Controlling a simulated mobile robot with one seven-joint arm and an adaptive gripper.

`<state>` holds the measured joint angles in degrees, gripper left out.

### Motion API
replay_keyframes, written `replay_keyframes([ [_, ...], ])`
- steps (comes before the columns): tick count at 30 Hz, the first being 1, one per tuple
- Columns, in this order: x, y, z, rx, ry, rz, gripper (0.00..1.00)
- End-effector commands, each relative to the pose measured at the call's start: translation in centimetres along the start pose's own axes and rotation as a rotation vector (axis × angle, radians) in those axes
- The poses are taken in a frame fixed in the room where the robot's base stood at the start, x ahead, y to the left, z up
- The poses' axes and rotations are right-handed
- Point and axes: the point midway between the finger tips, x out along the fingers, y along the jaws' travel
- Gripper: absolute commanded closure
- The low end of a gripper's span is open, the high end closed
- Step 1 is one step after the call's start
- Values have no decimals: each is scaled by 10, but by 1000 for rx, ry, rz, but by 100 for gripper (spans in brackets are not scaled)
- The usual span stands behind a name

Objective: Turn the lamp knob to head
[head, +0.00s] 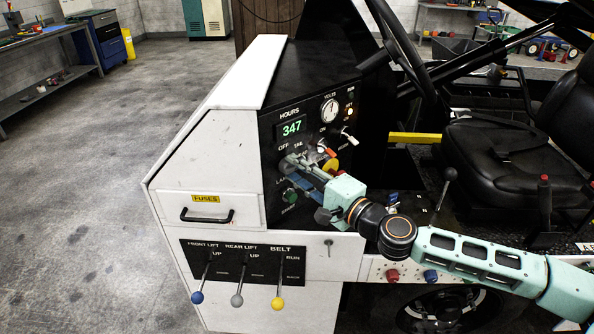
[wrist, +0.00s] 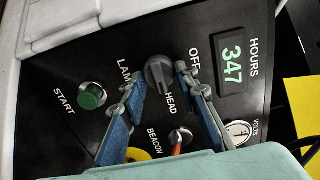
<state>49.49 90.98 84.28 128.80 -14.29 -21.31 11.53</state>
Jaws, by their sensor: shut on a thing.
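The lamp knob (wrist: 158,72) is a dark round knob on the black panel, with the labels OFF and HEAD near it and LAMP partly covered. In the wrist view, HEAD is just below it and OFF at its upper right. My gripper (wrist: 161,77) has one blue-padded finger on each side of the knob and is shut on it. I cannot tell clearly which way its pointer faces. In the head view, my gripper (head: 289,166) reaches the panel from the right and hides the knob.
A green start button (wrist: 92,96) sits beside the left finger. The green 347 hours display (wrist: 233,64) is to the right. Three coloured levers (head: 238,300) stand on the lower front panel. A steering wheel (head: 410,60) is behind.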

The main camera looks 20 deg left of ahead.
Motion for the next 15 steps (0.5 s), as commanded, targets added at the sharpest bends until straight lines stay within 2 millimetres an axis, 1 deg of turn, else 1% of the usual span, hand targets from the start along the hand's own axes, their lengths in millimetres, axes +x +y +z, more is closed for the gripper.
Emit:
replay_keyframes([
  [1,0,0,0,2,-1,0,68],
  [5,0,0,0,1,-1,0,54],
  [15,-2,0,0,0,1,0,54],
])
